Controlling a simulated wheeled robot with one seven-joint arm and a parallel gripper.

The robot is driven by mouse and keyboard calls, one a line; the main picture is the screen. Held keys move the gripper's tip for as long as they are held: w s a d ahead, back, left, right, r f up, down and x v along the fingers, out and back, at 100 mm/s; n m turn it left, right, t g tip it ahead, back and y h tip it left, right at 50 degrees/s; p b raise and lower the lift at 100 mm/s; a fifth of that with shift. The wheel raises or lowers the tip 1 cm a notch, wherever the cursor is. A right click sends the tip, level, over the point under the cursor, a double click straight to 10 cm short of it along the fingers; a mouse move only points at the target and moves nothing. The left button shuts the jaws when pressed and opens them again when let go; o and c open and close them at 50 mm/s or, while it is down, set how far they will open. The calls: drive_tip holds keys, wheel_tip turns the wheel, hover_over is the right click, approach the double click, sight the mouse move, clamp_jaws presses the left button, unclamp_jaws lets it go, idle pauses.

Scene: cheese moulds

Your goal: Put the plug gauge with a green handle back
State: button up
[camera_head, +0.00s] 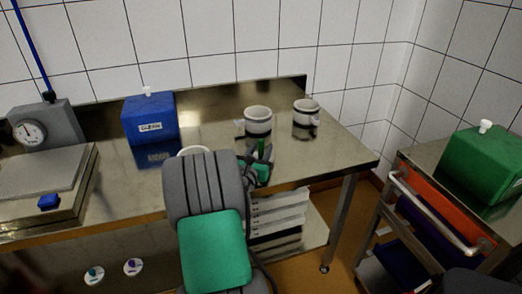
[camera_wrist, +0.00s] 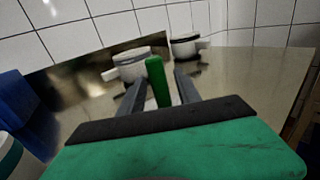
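The plug gauge's green handle (camera_head: 261,149) stands roughly upright over the steel table, just beyond my arm. In the wrist view the green handle (camera_wrist: 158,82) rises between the two dark fingers of my gripper (camera_wrist: 161,86). A gap shows between the handle and the right finger; the left finger is close beside it, and I cannot tell whether it touches. The gauge's lower end is hidden behind my gripper's palm. In the head view my gripper (camera_head: 256,168) is mostly hidden by my wrist.
Two white moulds with dark bands, one near (camera_head: 257,121) and one farther right (camera_head: 306,112), stand behind the gauge. A blue box (camera_head: 149,117) and a dial instrument (camera_head: 40,130) stand left. A trolley (camera_head: 440,212) with a green box (camera_head: 483,165) is at right. The table's right end is clear.

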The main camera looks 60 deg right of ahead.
drive_tip(key=shift+r, duration=0.15)
drive_tip(key=a, duration=0.4)
drive_tip(key=s+a, duration=0.1)
drive_tip(key=a, duration=0.3)
drive_tip(key=s+a, duration=0.1)
drive_tip(key=a, duration=0.3)
drive_tip(key=shift+b, duration=0.4)
